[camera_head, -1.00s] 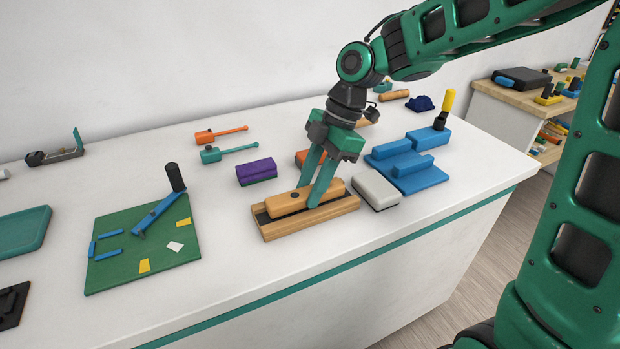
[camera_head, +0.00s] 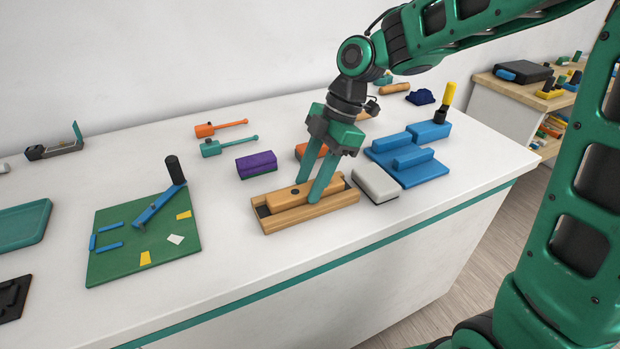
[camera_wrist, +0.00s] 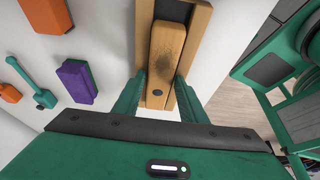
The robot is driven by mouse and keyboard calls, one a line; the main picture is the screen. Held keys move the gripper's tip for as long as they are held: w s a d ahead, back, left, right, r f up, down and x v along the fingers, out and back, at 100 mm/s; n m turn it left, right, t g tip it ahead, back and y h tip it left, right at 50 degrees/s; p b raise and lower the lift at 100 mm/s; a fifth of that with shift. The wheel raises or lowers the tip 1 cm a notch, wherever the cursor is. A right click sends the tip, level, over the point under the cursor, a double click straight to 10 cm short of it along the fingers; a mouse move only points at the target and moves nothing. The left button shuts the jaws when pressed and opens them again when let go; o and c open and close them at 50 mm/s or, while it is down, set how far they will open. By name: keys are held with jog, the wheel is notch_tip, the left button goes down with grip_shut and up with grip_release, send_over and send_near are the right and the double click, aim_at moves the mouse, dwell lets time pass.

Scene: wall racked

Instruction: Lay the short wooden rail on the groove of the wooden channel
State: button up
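The short wooden rail (camera_head: 292,196) is a light wooden bar with a dark round spot near one end. It lies lengthwise within the wooden channel (camera_head: 310,212), low between its side walls, with dark groove floor showing past its end. Whether it rests fully on the floor is hidden. The rail (camera_wrist: 164,55) and channel (camera_wrist: 143,30) also show in the wrist view. My gripper (camera_head: 311,190) reaches down over the channel with one finger on each side of the rail.
A purple block (camera_head: 256,164) stands behind the channel and a grey-white block (camera_head: 375,184) to its right. A blue stepped fixture (camera_head: 410,167) is farther right. A green board (camera_head: 140,240) with a blue lever lies left. The table front before the channel is clear.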

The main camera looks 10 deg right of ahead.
jog(key=shift+o, duration=1)
jog(key=v, duration=1)
jog(key=shift+r, duration=0.35)
jog(key=shift+w+d, duration=0.15)
jog(key=s+d+f+m+t+h, duration=0.1)
jog(key=s+d+f+m, duration=0.25)
jog(key=d+m, duration=0.5)
jog(key=s+d+f+m+t+h, duration=0.1)
jog(key=s+d+f+m, duration=0.1)
jog(key=s+d+m, duration=0.45)
jog(key=s+d+f+m+g+h, duration=0.1)
jog(key=s+d+f+m, duration=0.4)
jog(key=s+d+m, duration=0.7)
jog(key=shift+s+d+f+m+h, duration=0.2)
jog(key=shift+s+d+m+h, duration=0.1)
jog(key=shift+s+h, duration=0.3)
